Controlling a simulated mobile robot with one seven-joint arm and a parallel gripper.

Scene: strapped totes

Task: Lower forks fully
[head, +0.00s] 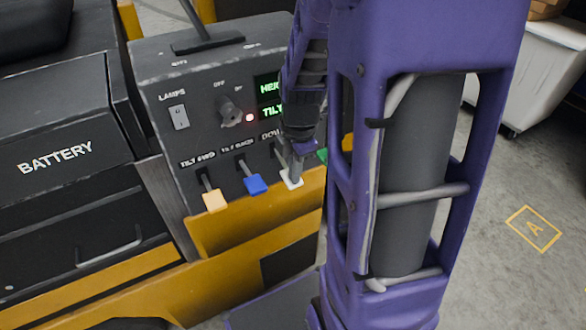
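The grey control panel (170,90) of a forklift faces me, with a row of levers along its lower edge. A white-tipped lever (291,182) stands under a partly hidden label that starts "DOW". My gripper (295,171) points down at this lever, its fingertips at or just above the white tip. I cannot tell whether the fingers touch or grip it. A lit green display (268,112) shows "HEI" and "TILT"; my arm hides its values. The forks are not in view.
A yellow-tipped lever (215,201) and a blue-tipped lever (255,184) stand left of the white one. A green tip (323,155) shows partly behind my arm. A knob (229,112), red light and lamps switch (179,117) sit above. A white bin (530,75) stands at right.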

